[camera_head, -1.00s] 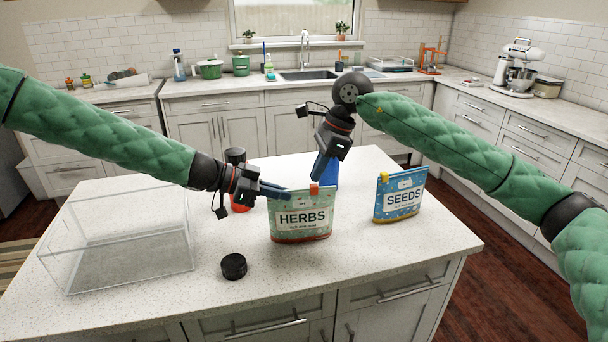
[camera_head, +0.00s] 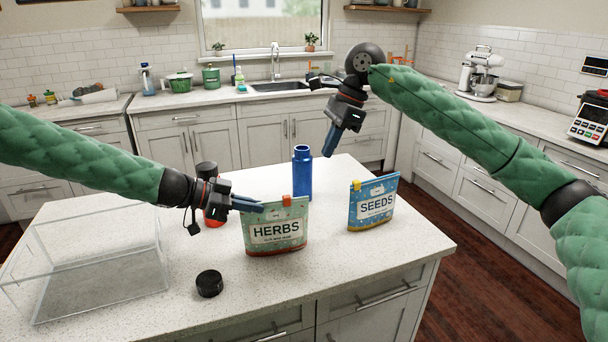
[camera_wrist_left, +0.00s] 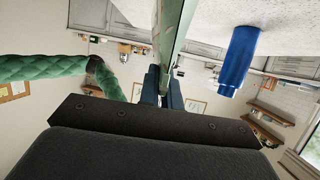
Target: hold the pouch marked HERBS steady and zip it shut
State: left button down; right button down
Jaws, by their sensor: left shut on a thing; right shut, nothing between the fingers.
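The green pouch marked HERBS (camera_head: 276,234) stands upright on the island counter. Its orange zip slider (camera_head: 286,200) sits on the top edge, right of the middle. My left gripper (camera_head: 262,206) is shut on the pouch's upper left corner. In the left wrist view the pouch (camera_wrist_left: 176,28) shows edge-on between the fingers. My right gripper (camera_head: 330,152) is shut and empty, in the air above and to the right of the slider, clear of it. Whether the zip seam is closed along its length is too small to tell.
A blue pouch marked SEEDS (camera_head: 373,206) stands to the right, with a yellow slider. A blue bottle (camera_head: 302,175) stands behind the HERBS pouch. A black lid (camera_head: 209,284) lies in front. A clear box (camera_head: 160,262) is at left. A red-and-black object (camera_head: 214,216) is behind my left gripper.

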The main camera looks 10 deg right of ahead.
aim_at(287, 201)
jog(key=x, duration=0.3)
jog(key=a+x, duration=0.1)
jog(key=x, duration=0.6)
jog(key=shift+s+a, duration=0.1)
jog(key=shift+a, duration=0.35)
jog(key=shift+s+a, duration=0.1)
jog(key=shift+a, duration=0.6)
jog(key=a, duration=0.6)
jog(key=shift+s+a, duration=0.35)
jog(key=shift+a, duration=0.2)
jog(key=shift+f, duration=0.1)
